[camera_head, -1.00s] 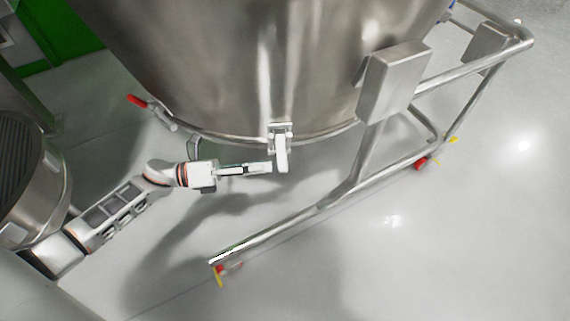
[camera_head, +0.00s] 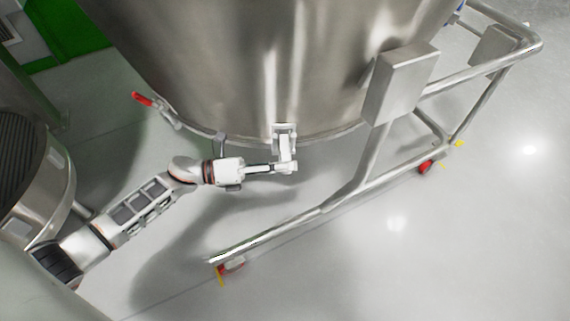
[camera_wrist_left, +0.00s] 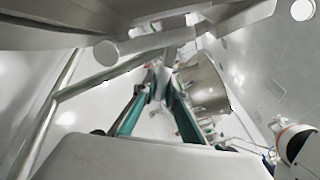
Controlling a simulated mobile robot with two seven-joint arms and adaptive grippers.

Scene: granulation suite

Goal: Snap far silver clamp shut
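A silver clamp (camera_head: 285,138) sits on the lower rim of the large steel vessel (camera_head: 240,60) in the head view. Its pale lever hangs down below the rim. My left gripper (camera_head: 284,168) reaches in from the left, with its fingertips at the lever's lower end. In the left wrist view my left gripper (camera_wrist_left: 162,82) shows two green-lined fingers with a gap between them. A small pale part shows near the tips; I cannot tell whether the fingers touch it. My right gripper is not in view.
A steel frame rail (camera_head: 300,222) with red and yellow casters runs to the right of the clamp. A grey box (camera_head: 401,84) is fixed by the vessel. A red-handled valve (camera_head: 142,99) juts out at left. The floor below the gripper is clear.

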